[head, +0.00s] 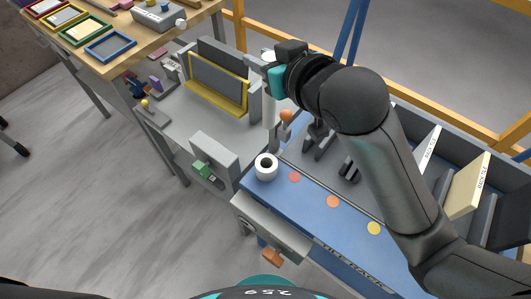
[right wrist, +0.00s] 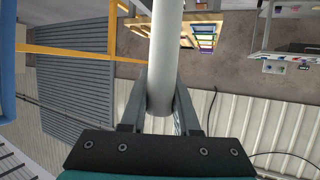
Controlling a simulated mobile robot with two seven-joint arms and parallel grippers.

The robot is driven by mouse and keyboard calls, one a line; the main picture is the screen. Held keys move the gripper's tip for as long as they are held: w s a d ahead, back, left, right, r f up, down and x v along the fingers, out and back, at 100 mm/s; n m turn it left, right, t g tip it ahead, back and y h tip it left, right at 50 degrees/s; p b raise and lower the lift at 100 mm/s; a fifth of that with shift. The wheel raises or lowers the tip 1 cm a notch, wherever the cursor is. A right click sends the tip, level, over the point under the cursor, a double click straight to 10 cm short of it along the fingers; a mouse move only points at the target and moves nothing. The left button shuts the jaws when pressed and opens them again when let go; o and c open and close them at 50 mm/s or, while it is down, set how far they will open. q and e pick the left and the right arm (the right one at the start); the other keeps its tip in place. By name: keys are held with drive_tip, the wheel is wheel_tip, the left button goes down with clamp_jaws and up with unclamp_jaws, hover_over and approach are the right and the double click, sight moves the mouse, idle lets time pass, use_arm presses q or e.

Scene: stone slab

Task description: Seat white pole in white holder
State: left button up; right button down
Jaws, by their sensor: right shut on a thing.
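The white pole (head: 268,112) stands roughly upright near the middle of the head view. My right gripper (head: 263,64) is shut on it near its top. In the right wrist view the pole (right wrist: 166,50) runs between the two fingers of the gripper (right wrist: 159,95). The white holder (head: 258,171) is a short ring with a dark round hole, on the blue top. The hole looks empty. The pole's lower end shows just behind and above the holder in the head view; the exact gap cannot be told. My left gripper is not in view.
The blue top (head: 312,218) carries coloured dots right of the holder. An orange-knobbed lever (head: 286,116) stands close right of the pole. A grey panel with a yellow frame (head: 218,88) is behind left. A grey block with a green part (head: 208,160) is left of the holder.

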wheel_tip(320, 180, down, 20)
drive_tip(key=b, duration=0.6)
drive_tip(key=shift+a, duration=0.3)
drive_tip(key=shift+s+f, duration=0.1)
drive_tip(key=shift+f, duration=0.15)
drive_tip(key=c, duration=0.6)
unclamp_jaws()
drive_tip(key=shift+c, duration=0.2)
drive_tip(key=p+v, duration=0.1)
drive_tip(key=v, duration=1.1)
drive_tip(key=shift+p, duration=0.4)
